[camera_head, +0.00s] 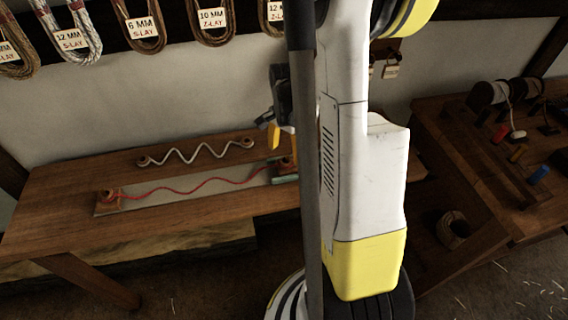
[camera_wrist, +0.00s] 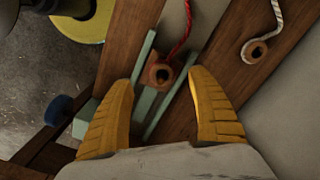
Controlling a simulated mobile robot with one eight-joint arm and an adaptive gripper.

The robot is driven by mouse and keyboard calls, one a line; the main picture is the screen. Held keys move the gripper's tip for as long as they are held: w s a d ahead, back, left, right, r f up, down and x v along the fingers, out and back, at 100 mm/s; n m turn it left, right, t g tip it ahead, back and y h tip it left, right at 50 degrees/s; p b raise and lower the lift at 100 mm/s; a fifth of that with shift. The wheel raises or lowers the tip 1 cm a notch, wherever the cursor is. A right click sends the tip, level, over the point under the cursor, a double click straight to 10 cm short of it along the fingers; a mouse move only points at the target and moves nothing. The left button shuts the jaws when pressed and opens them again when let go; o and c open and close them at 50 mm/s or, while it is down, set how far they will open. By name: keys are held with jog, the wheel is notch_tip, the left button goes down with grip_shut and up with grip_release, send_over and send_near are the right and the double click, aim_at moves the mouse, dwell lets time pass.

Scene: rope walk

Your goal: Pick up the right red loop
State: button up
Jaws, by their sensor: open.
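The red rope (camera_head: 200,184) runs in waves along a grey strip on the wooden bench, with a brown-orange loop at each end. The left red loop (camera_head: 107,196) is clear of my gripper. The right red loop (camera_head: 287,163) is partly hidden near my arm. In the wrist view the right red loop (camera_wrist: 155,74) is a ring with a dark hole, with the red rope leaving it upward. My gripper (camera_wrist: 160,79) is open, its yellow fingers on either side of this loop with gaps. In the head view a yellow finger (camera_head: 273,136) shows above the loop.
Pale green bars (camera_wrist: 144,58) flank the right red loop. A white rope (camera_head: 195,153) with brown end loops lies behind on the wooden bench (camera_head: 50,200). Labelled rope coils (camera_head: 212,20) hang on the wall. Another bench with spools (camera_head: 490,95) stands at right.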

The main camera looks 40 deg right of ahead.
aim_at(286, 160)
jog(key=f+b, duration=0.1)
jog(key=f, duration=0.2)
jog(key=f+b, duration=0.1)
jog(key=f, duration=0.1)
jog(key=shift+w+d+f+b, duration=0.1)
jog(key=shift+w+d+b, duration=0.05)
jog(key=shift+d+b, duration=0.2)
jog(key=c, duration=0.9)
jog(key=shift+c, duration=0.2)
jog(key=shift+r, duration=0.2)
notch_tip(286, 160, up, 18)
jog(key=p, duration=0.7)
